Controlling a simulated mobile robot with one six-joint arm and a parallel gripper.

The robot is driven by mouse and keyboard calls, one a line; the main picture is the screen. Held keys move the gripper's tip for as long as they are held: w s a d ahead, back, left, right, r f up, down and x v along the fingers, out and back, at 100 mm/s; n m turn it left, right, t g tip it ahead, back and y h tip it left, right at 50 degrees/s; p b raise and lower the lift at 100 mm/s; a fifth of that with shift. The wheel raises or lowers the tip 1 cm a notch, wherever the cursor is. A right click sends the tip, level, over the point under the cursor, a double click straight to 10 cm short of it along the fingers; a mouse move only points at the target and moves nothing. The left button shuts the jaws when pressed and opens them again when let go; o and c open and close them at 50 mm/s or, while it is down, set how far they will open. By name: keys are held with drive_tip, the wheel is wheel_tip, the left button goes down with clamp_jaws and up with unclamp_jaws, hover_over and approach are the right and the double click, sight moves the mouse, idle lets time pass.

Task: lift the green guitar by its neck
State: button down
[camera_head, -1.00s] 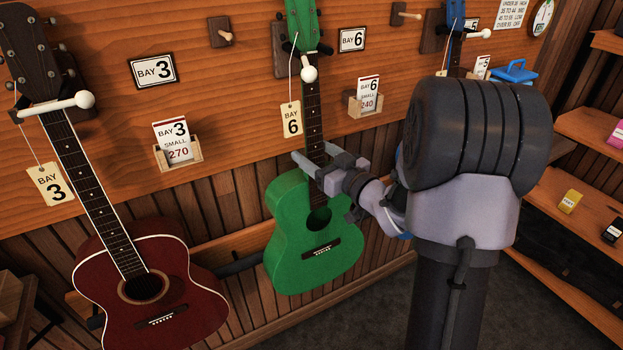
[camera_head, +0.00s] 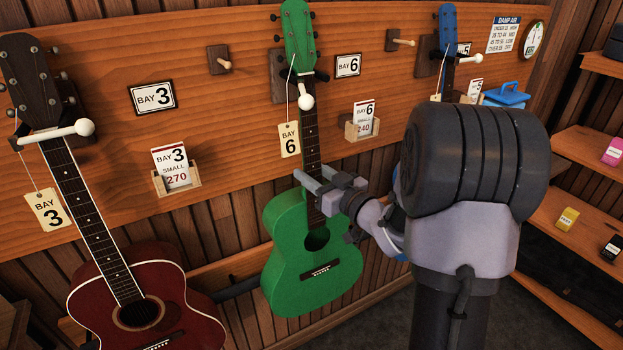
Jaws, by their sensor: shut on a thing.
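The green guitar (camera_head: 291,268) hangs upright against the wall, its green headstock (camera_head: 299,35) at the top of the view. A wall hanger with a white ball-ended peg (camera_head: 306,102) sits at its upper neck. My gripper (camera_head: 318,186) comes in from the right and is shut on the lower part of the guitar's neck, just above the body. One finger shows to the left of the neck; the exact contact is too small to see. A Bay 6 tag (camera_head: 289,141) hangs on a string from the headstock.
A red-brown guitar (camera_head: 140,280) hangs at left on its own hanger. A blue guitar (camera_head: 447,35) hangs at right, partly behind my arm. Card holders (camera_head: 362,130) stick out from the wooden panel. Shelves (camera_head: 590,160) stand at far right.

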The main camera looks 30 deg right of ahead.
wheel_tip(320, 180, up, 2)
drive_tip(key=shift+r+p, duration=0.25)
drive_tip(key=shift+p, duration=0.2)
drive_tip(key=shift+s+r, duration=0.1)
drive_tip(key=shift+s, duration=0.2)
drive_tip(key=s+r+b, duration=0.1)
drive_tip(key=s+b, duration=0.2)
drive_tip(key=s, duration=1.2)
drive_tip(key=shift+s+a+b, duration=0.2)
drive_tip(key=shift+a+b, duration=0.05)
drive_tip(key=shift+b, duration=0.1)
drive_tip(key=shift+r, duration=0.15)
drive_tip(key=c, duration=1.4)
unclamp_jaws()
clamp_jaws()
